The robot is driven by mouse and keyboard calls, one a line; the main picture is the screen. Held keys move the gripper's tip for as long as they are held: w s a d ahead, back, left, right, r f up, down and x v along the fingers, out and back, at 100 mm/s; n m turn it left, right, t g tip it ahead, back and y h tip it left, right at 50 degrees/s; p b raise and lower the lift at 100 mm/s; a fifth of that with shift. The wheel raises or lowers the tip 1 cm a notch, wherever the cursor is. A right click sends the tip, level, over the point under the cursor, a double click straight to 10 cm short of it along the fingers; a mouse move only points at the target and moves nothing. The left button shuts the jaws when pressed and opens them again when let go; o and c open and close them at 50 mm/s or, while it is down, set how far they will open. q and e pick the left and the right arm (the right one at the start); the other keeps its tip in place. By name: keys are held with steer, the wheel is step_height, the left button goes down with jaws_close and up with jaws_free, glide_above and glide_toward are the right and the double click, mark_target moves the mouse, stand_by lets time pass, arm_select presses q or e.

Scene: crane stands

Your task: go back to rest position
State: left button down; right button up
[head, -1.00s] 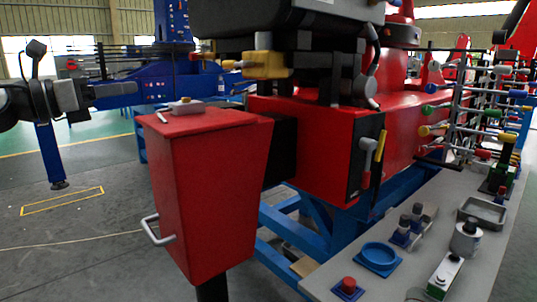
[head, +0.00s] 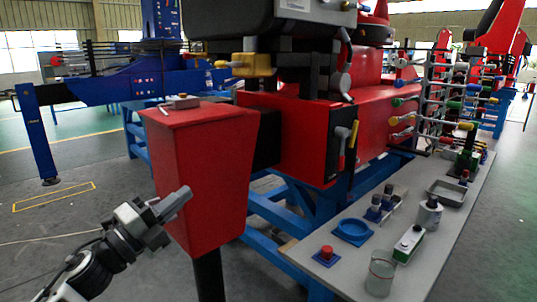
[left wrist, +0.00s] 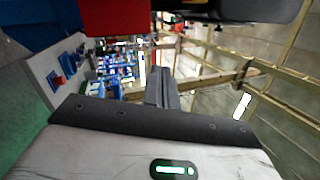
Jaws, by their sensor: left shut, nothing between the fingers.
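My left gripper (head: 176,203) is in the lower left of the head view, in front of the left side of the red box (head: 198,165). Its fingers are shut and empty, and they overlap the box in the picture. I cannot tell whether they touch it. The shut fingers also show in the middle of the left wrist view (left wrist: 162,90). My right gripper is in neither view.
The red box stands on a dark post, with a small grey item (head: 180,102) on top. A red machine (head: 305,135) on a blue frame is behind it. A grey table (head: 400,255) at the right holds a blue dish (head: 352,230) and a glass beaker (head: 381,272). Open floor lies left.

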arm_select(q)
steer(key=s+d+f+n+g+y+p, duration=0.2)
steer(key=s+f+n+g+y, duration=0.3)
steer(key=s+f+n, duration=2.1)
step_height(320, 180, down, 2)
steer(key=d+y, duration=0.1)
steer(key=y, duration=0.5)
steer(key=shift+s+d+g, duration=0.15)
steer(key=shift+s+g, duration=0.1)
steer(key=shift+g, duration=0.15)
